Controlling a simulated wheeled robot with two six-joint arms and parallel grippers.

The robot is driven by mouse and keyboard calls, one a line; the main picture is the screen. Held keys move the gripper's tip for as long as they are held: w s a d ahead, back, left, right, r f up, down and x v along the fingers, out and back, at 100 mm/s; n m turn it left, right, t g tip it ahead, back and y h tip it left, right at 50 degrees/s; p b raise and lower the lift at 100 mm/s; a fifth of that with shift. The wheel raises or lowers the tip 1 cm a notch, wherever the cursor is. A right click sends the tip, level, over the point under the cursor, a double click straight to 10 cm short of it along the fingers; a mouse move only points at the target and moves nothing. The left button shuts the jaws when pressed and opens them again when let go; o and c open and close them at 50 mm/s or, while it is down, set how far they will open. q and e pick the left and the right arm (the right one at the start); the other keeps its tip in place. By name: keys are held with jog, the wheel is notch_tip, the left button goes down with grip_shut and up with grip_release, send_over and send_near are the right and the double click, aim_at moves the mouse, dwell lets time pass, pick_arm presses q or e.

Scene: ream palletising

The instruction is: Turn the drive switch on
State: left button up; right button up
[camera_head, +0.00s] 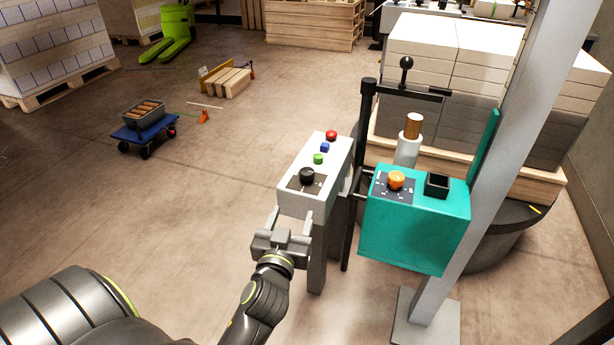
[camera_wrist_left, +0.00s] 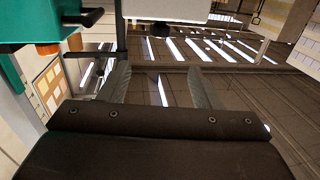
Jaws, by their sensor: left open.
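A white control box (camera_head: 310,195) on a post carries a black rotary knob (camera_head: 307,175), a green button (camera_head: 318,158), a blue button (camera_head: 325,147) and a red button (camera_head: 331,135). To its right a teal box (camera_head: 415,225) carries an orange knob (camera_head: 396,180). I cannot read which control is the drive switch. My left gripper (camera_head: 291,217) is open and empty, just in front of the white box's near end, below the black knob in the picture. In the left wrist view the white box (camera_wrist_left: 180,10) and black knob (camera_wrist_left: 160,30) lie beyond the open fingers. My right gripper is out of view.
A black post with a lever (camera_head: 407,64) stands behind the boxes, and a grey column (camera_head: 497,150) rises at the right. Stacked reams (camera_head: 455,45) stand behind. A blue cart (camera_head: 146,131) is on the floor at left. Floor left of the white box is clear.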

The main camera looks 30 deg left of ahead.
aim_at(306, 177)
pick_arm(q)
jog(key=x, duration=1.5)
jog(key=shift+w, duration=0.25)
jog(key=shift+b+x, duration=0.3)
jog(key=shift+x, duration=0.5)
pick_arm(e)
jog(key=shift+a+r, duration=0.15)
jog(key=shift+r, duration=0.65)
pick_arm(q)
jog(key=c, duration=0.9)
jog(key=shift+c, duration=0.4)
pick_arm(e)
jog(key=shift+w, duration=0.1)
